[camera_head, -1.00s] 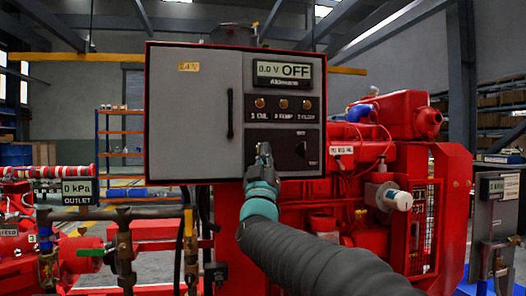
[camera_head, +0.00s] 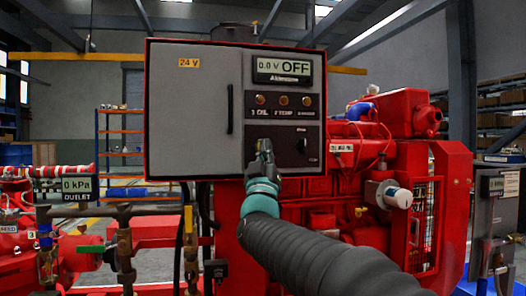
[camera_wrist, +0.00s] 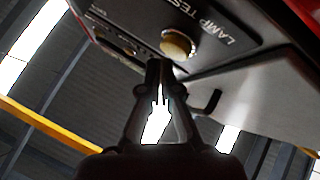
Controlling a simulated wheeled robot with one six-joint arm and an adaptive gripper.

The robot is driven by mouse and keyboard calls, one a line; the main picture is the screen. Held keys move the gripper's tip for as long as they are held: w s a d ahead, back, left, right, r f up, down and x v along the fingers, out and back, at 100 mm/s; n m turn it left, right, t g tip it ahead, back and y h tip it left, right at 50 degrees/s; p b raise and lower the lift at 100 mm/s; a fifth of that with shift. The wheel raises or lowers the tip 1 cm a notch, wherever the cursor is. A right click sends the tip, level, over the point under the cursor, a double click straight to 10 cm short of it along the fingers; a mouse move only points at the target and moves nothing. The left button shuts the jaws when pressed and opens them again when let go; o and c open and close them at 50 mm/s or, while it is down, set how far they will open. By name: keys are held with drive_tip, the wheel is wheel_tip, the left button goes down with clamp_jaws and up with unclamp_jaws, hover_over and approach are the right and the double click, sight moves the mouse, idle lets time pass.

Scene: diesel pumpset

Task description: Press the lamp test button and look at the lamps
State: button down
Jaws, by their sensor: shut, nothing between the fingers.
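The lamp test button (camera_wrist: 178,44) is a round, pale brass-coloured cap beside the LAMP TEST lettering in the wrist view. In the head view my gripper hides it. My gripper (camera_head: 264,146) is shut and empty in front of the lower black panel (camera_head: 291,151). In the wrist view its fingertips (camera_wrist: 159,66) are close to the button's lower edge; I cannot tell whether they touch it. Three lamps (camera_head: 284,100) sit in a row above, labelled 1 OIL, 2 TEMP and a third too blurred to read. They look dull amber, with no clear glow.
The grey control cabinet (camera_head: 196,115) has a red frame, a handle (camera_head: 229,113) and a display (camera_head: 283,70) reading 0.0 V OFF. A dark knob (camera_head: 301,146) is right of my gripper. Red engine parts (camera_head: 400,115) stand at the right, pipes and valves (camera_head: 124,245) at lower left.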

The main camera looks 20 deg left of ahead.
drive_tip(key=shift+s+d, duration=0.1)
drive_tip(key=shift+s, duration=0.1)
drive_tip(key=s+d+b, duration=0.1)
drive_tip(key=s+b, duration=0.1)
drive_tip(key=s, duration=0.1)
drive_tip(key=s+d+b, duration=0.1)
drive_tip(key=shift+s+d+b, duration=0.15)
drive_tip(key=shift+d+b, duration=0.15)
idle(0.3)
idle(0.6)
